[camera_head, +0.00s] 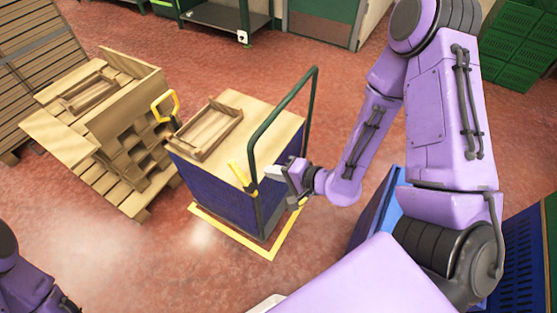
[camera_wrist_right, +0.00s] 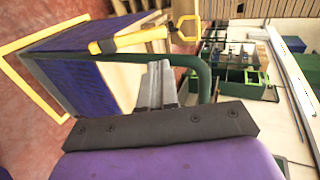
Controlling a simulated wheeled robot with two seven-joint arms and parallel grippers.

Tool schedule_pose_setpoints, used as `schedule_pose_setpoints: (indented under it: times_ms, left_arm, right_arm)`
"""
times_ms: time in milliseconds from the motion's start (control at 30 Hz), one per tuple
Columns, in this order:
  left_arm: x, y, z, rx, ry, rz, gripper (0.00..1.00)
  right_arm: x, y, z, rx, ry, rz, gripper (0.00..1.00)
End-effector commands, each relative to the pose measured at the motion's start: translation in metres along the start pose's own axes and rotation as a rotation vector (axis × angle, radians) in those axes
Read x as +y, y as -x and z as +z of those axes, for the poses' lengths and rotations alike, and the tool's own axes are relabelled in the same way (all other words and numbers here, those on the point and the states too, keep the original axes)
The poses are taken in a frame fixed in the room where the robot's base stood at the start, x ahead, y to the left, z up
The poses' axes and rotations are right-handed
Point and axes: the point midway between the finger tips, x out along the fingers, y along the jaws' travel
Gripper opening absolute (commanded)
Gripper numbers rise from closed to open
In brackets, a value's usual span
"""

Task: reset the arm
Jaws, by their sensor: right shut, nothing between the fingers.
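My right gripper (camera_head: 283,181) is at the near right side of the cart, by its green handle bar, with nothing held. In the right wrist view its fingers (camera_wrist_right: 157,86) are together, in front of the green bar and the cart's pale top. My right arm comes in from the upper right and bends down to the cart. Part of my left arm (camera_head: 28,281) shows at the lower left edge; its gripper is out of view.
The blue-sided cart (camera_head: 215,190) has a wooden tray (camera_head: 207,128) on top and a green handle bar (camera_head: 283,103). Yellow tape (camera_head: 279,247) marks the floor around it. Wooden pallets and boxes (camera_head: 108,125) stand left. Green crates (camera_head: 520,45) stand upper right. Open red floor lies in front.

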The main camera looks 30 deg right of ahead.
Motion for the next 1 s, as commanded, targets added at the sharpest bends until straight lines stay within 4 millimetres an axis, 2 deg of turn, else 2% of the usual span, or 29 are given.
schedule_pose_setpoints:
  times_ms: [167, 667, 767, 867, 900, 967, 1000]
  left_arm:
    - [0.0, 0.0, 0.0, 0.0, 0.0, 0.0, 0.0]
    - [0.0, 0.0, 0.0, 0.0, 0.0, 0.0, 0.0]
    - [0.0, 0.0, 0.0, 0.0, 0.0, 0.0, 0.0]
    - [0.0, 0.0, 0.0, 0.0, 0.0, 0.0, 0.0]
    - [0.0, -0.002, 0.001, 0.0, 0.0, 0.0, 0.0]
    - [0.001, -0.008, 0.003, 0.0, 0.0, 0.0, 0.0]
    - [0.001, -0.012, 0.005, 0.0, 0.0, 0.0, 0.0]
  right_arm:
    - [-0.002, 0.013, 0.001, -0.001, -0.001, 0.0, 0.0]
    - [-0.002, 0.012, 0.001, -0.004, 0.001, 0.001, 0.0]
    - [-0.001, 0.012, 0.001, -0.001, 0.052, 0.005, 0.0]
    - [0.009, 0.011, -0.021, 0.107, 0.191, 0.078, 0.0]
    - [0.021, 0.011, -0.032, 0.163, 0.258, 0.143, 0.0]
    - [0.057, 0.012, -0.042, 0.223, 0.362, 0.292, 0.0]
    - [0.086, 0.017, -0.045, 0.248, 0.428, 0.41, 0.0]
